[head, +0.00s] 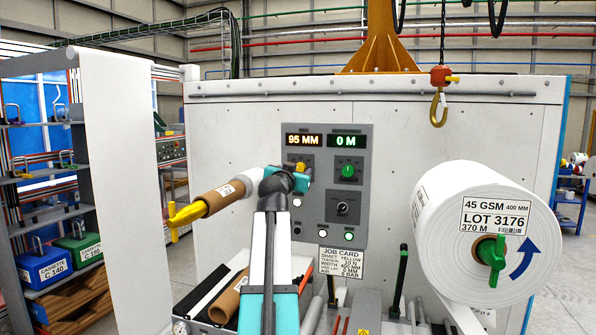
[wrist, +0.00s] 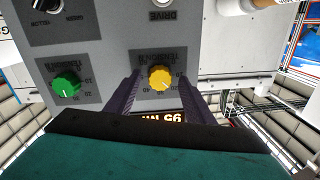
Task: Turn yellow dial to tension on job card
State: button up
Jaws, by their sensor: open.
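The yellow dial (wrist: 161,78) sits on a grey panel and shows upside down in the wrist view, with a numbered scale around it. My gripper (wrist: 160,72) is open, with one dark finger on each side of the dial; contact cannot be told. In the head view my gripper (head: 290,180) is at the panel's upper left and hides most of that dial. The job card (head: 341,262) hangs below the panel. It lists shaft yellow and a tension line in N, whose number is too small to read surely.
A green dial (head: 347,171) is right of the yellow one. Displays above read 95 MM (head: 303,140) and 0 M (head: 345,141). A black selector knob (head: 342,209) and lit buttons are lower.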

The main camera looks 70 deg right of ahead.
jog(key=c, duration=1)
jog(key=shift+d+r, duration=0.1)
jog(key=shift+d, duration=0.1)
jog(key=shift+a, duration=0.1)
jog(key=shift+f+n, duration=0.25)
jog(key=shift+n, duration=0.25)
jog(key=shift+n+b, duration=0.55)
jog(key=shift+n, duration=0.25)
jog(key=n, duration=0.6)
jog(key=shift+b, duration=0.4)
jog(key=shift+c, duration=0.2)
